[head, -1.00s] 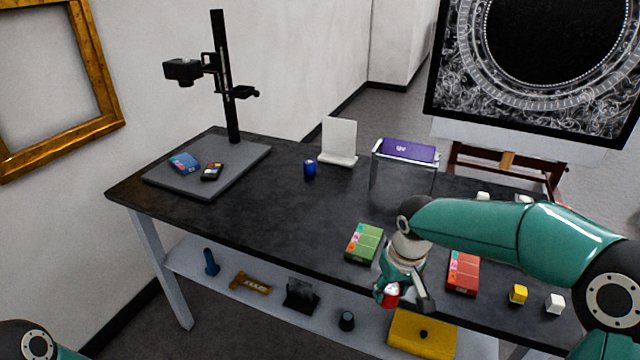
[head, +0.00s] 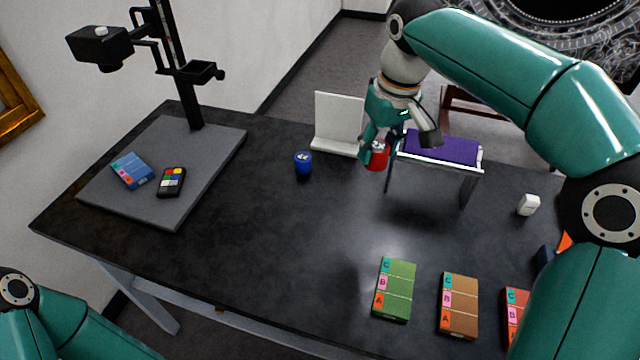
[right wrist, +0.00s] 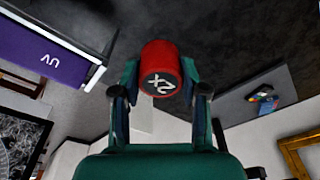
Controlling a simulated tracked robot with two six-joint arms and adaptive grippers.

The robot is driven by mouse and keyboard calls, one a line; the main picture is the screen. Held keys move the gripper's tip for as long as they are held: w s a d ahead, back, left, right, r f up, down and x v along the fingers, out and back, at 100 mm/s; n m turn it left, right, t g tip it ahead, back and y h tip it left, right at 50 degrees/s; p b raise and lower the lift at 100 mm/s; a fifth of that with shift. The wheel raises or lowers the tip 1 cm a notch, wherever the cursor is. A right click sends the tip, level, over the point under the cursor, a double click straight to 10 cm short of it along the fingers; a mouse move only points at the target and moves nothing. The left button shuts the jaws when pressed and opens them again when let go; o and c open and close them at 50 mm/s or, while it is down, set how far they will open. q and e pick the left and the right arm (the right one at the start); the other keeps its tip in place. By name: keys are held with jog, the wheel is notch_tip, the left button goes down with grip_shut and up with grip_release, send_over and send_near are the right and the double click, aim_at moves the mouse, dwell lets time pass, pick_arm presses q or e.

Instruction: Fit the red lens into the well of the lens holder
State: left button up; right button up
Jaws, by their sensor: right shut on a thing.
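The red lens (head: 377,155) is a short red cylinder marked "X2". My right gripper (head: 380,165) is shut on it and holds it above the back of the dark table, between the white upright plate and the purple UV box. The right wrist view shows the lens (right wrist: 160,68) between both fingers, its marked side toward the camera. A small black bracket (head: 203,72) sticks out from the stand's column at the left. It may be the lens holder, but I cannot make out a well in it. My left gripper is out of view; only part of its arm shows.
A blue "X4"-like cylinder (head: 303,162) stands before the white plate (head: 338,122). The purple box (head: 440,147) rests on a raised frame. The stand's grey base (head: 200,185) carries two small items. Green (head: 396,290) and brown (head: 458,305) boxes lie in front. The table's middle is clear.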

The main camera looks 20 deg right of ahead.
jog(key=shift+w+r, duration=0.1)
jog(key=shift+w, duration=0.15)
jog(key=shift+w+f, duration=0.15)
jog(key=shift+f, duration=0.2)
notch_tip(320, 180, down, 19)
jog(key=shift+a+r+b, duration=0.1)
jog(key=shift+b, duration=0.5)
jog(key=o, duration=1.1)
jog(key=shift+o, duration=0.2)
